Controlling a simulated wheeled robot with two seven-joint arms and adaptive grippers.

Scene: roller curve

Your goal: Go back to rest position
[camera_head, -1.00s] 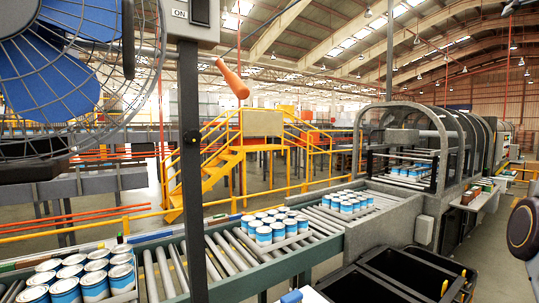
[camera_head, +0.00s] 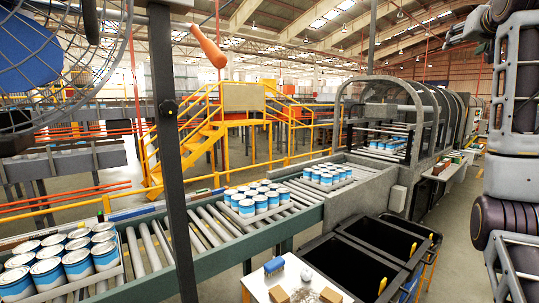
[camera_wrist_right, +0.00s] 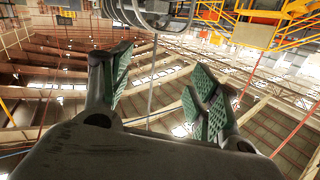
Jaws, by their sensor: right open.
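My right arm stands upright along the right edge of the head view, with its gripper (camera_head: 456,32) raised high at the top right, well clear of the conveyor. In the right wrist view the right gripper (camera_wrist_right: 162,85) is open, its two green-padded fingers spread wide with nothing between them. The roof beams and a grey curved part show beyond the fingers. My left gripper is not in view.
A roller conveyor (camera_head: 205,228) carries trays of blue-and-white cans (camera_head: 66,262) toward an arched machine (camera_head: 420,115). Black bins (camera_head: 350,268) and a small table (camera_head: 262,292) with a blue brush-like item (camera_head: 274,265) stand in front. A dark post (camera_head: 176,160) and caged fan (camera_head: 50,70) are at left.

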